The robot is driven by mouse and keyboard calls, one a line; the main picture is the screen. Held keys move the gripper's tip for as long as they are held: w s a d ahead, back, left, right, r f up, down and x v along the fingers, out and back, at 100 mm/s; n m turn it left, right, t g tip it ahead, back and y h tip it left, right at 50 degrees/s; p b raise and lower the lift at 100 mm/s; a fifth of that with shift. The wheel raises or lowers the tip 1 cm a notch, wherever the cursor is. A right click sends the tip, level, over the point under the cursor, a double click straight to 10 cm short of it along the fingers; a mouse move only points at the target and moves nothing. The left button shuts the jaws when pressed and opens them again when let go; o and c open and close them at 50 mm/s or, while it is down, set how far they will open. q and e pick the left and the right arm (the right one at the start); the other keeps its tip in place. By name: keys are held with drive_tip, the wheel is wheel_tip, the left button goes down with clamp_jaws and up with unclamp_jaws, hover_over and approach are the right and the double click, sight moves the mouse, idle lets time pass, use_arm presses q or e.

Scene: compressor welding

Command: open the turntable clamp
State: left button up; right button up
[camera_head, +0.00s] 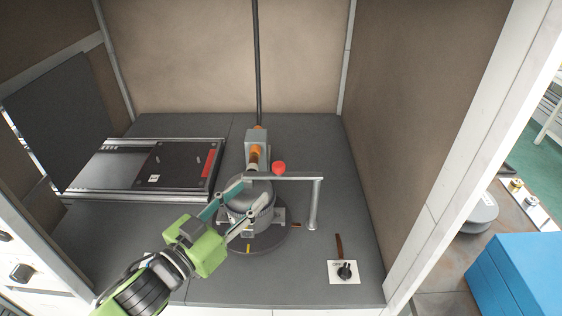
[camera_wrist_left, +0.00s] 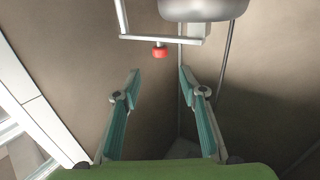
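The round turntable (camera_head: 262,247) stands on the dark bench in the head view, with grey clamp blocks (camera_head: 279,216) around its edge. A grey metal cylinder (camera_head: 252,203) sits upright among the blocks. My left gripper (camera_head: 251,197) is open, its two fingers spread and overlapping the cylinder in the head view; contact cannot be told. In the left wrist view the open fingers (camera_wrist_left: 160,82) have nothing visible between their tips. A rounded grey body (camera_wrist_left: 203,9) and a red knob (camera_wrist_left: 160,52) show above them. The right gripper is not in view.
A grey bar (camera_head: 317,203) with a red knob (camera_head: 279,168) stands beside the turntable. A black rotary switch (camera_head: 345,270) on a white plate is at front right. A flat fixture (camera_head: 140,192) lies left. Walls enclose the booth; the front-left bench is fairly clear.

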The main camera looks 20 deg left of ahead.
sight(275, 170)
use_arm(q)
drive_tip(key=p+x, duration=0.3)
drive_tip(key=x, duration=0.8)
drive_tip(key=shift+w+p, duration=0.25)
drive_tip(key=shift+p, duration=0.05)
drive_tip(key=shift+w+d+f, duration=0.1)
drive_tip(key=shift+w+d, duration=0.05)
drive_tip(key=shift+w, duration=0.2)
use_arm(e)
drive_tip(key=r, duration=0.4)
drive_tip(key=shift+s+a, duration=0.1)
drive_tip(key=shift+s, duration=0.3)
use_arm(q)
clamp_jaws()
